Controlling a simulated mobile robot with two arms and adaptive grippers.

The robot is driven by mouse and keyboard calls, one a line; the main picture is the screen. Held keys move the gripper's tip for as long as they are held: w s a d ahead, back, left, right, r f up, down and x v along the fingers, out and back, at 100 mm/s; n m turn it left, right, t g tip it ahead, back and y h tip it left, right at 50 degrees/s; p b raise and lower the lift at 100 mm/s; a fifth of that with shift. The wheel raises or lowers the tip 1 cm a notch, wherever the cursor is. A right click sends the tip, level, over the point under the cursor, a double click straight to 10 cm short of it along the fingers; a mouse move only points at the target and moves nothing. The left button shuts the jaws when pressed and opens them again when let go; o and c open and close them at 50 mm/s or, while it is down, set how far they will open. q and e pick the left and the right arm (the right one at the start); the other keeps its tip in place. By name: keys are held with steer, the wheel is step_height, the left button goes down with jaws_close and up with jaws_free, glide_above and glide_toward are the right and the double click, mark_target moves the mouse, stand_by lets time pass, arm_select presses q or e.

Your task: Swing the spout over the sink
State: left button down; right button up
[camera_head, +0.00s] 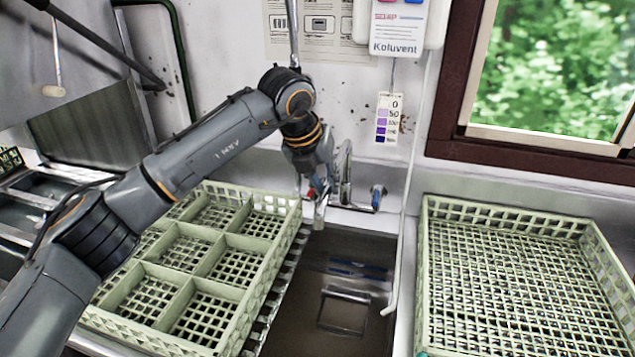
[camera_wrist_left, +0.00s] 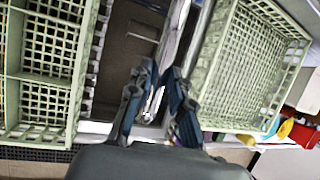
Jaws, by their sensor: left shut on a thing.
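My left gripper (camera_head: 318,188) reaches down at the faucet behind the sink (camera_head: 340,335) and is shut on the metal spout (camera_head: 320,214). The spout's lower end shows just below the fingers, at the sink's back edge, left of the chrome tap body (camera_head: 345,175). In the left wrist view the gripper's fingers (camera_wrist_left: 157,92) close around a small bright metal part; the hold itself is partly hidden. The sink (camera_wrist_left: 128,55) shows beyond them. My right gripper is not in view.
A green divided rack (camera_head: 200,246) stands left of the sink and a green open rack (camera_head: 510,212) stands right. A tap handle (camera_head: 377,197) is close to the right of the gripper. A thin white hose (camera_head: 408,190) hangs beside the sink's right edge.

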arm_select(q)
steer(key=c, duration=1.2)
jaws_free()
steer(key=shift+d, duration=0.2)
steer(key=v, duration=1.2)
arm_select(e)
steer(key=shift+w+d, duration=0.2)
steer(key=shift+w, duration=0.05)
